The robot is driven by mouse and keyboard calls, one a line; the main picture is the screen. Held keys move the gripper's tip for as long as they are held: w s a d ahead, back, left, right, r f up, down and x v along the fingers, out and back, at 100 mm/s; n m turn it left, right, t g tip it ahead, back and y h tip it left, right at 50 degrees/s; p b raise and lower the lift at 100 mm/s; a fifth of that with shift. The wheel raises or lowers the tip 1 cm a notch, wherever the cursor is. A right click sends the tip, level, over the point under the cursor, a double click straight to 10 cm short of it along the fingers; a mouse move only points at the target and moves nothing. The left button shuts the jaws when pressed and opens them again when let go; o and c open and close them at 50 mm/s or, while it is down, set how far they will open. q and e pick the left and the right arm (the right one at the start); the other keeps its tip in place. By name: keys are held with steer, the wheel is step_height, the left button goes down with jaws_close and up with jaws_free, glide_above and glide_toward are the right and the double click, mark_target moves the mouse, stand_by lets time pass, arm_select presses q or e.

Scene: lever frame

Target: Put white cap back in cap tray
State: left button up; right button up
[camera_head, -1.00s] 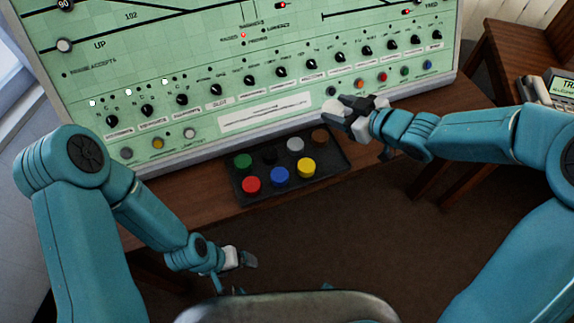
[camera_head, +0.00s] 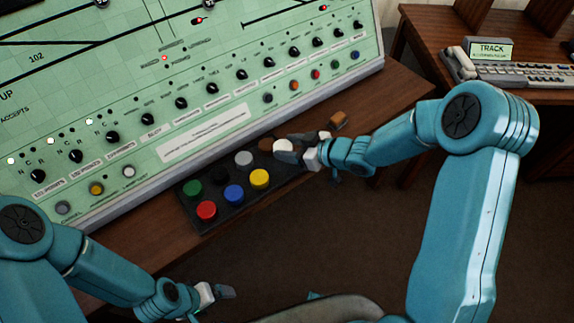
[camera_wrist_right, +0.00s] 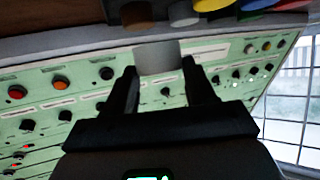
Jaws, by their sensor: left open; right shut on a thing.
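The white cap (camera_head: 283,146) is between the fingers of my right gripper (camera_head: 292,149), which is shut on it. It shows pale grey between the dark fingers in the right wrist view (camera_wrist_right: 158,58). In the head view it is over or beside the right end of the black cap tray (camera_head: 225,216), next to the brown cap (camera_head: 267,144). I cannot tell its height above the tray. The tray holds green, black, grey, red, blue and yellow (camera_head: 259,179) caps too. My right gripper hides part of the tray's right end. My left gripper (camera_head: 215,294) is open and empty, low in front of the desk.
The green control panel (camera_head: 140,100) with knobs and coloured buttons rises behind the tray. A small brown object (camera_head: 338,119) lies on the wooden desk (camera_head: 385,95) right of the tray. A telephone and keyboard (camera_head: 520,72) stand on another desk at the upper right.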

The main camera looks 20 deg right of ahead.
mark_target(289, 171)
step_height(289, 171, down, 7)
steer(key=shift+r, duration=0.15)
steer(key=shift+b, duration=0.35)
steer(key=o, duration=1)
steer(key=shift+a, duration=0.1)
